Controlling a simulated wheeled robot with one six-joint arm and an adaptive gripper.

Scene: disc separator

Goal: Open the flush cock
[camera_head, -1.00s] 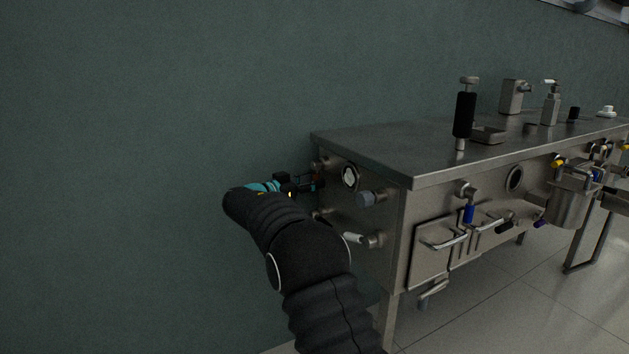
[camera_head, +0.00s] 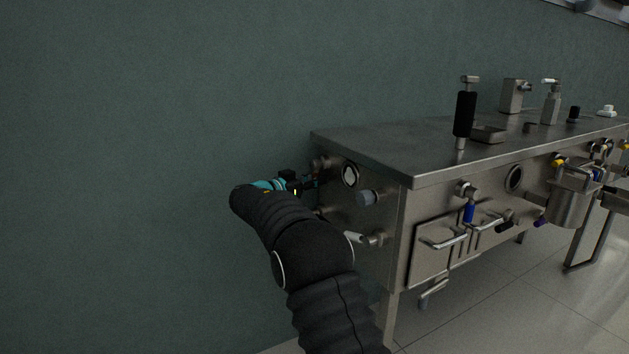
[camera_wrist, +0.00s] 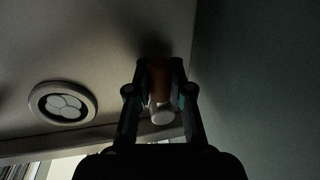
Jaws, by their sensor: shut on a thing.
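My gripper (camera_head: 308,184) is at the left end panel of the steel machine, near its upper back corner. In the wrist view my gripper (camera_wrist: 159,68) has its two fingers on either side of an orange-brown handle (camera_wrist: 158,82) and is shut on it. I take this handle to be that of the flush cock, but I cannot be sure. A pale round fitting (camera_wrist: 162,114) shows just below it between the fingers. In the head view my gripper mostly hides the handle.
A round port (camera_head: 350,175), a grey knob (camera_head: 368,198) and a white-handled cock (camera_head: 357,238) are on the same end panel. The port also shows in the wrist view (camera_wrist: 63,104). The steel tabletop (camera_head: 400,140) is above. A dark green wall (camera_head: 130,150) stands close behind.

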